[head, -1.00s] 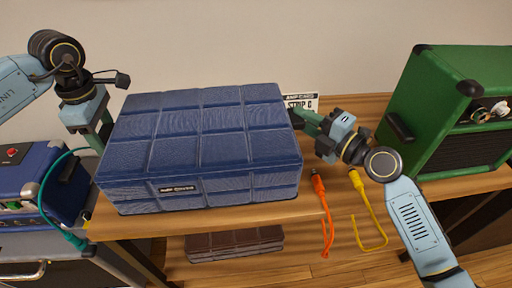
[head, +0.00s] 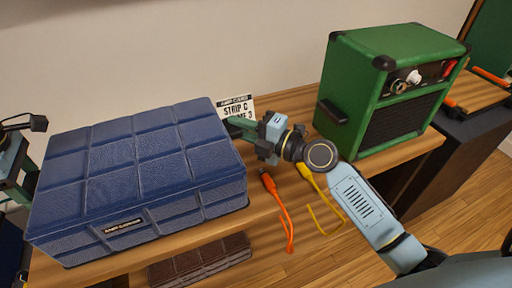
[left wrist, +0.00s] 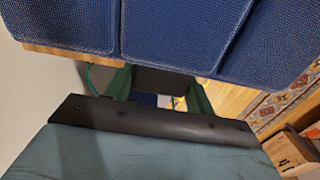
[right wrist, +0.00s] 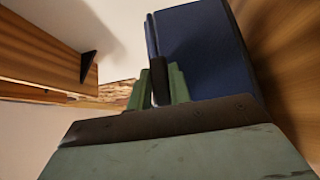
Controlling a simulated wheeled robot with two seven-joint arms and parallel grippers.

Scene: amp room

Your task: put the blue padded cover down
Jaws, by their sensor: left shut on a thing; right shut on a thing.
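The blue padded cover (head: 140,170), a boxy quilted shape with a small label on its front, is upright at the left of the head view, over the wooden bench top. I cannot tell whether it touches the wood. My right gripper (head: 238,126) is at its right side, shut on a dark tab of it, seen in the right wrist view (right wrist: 158,82). My left gripper (head: 28,185) is at its left side, partly cut off by the picture edge. In the left wrist view, the cover (left wrist: 200,35) fills the top and a dark piece sits between the fingers.
A green amp (head: 385,90) stands on the bench to the right. A brown padded piece (head: 200,262) lies below. A strip sign (head: 237,107) stands behind the cover.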

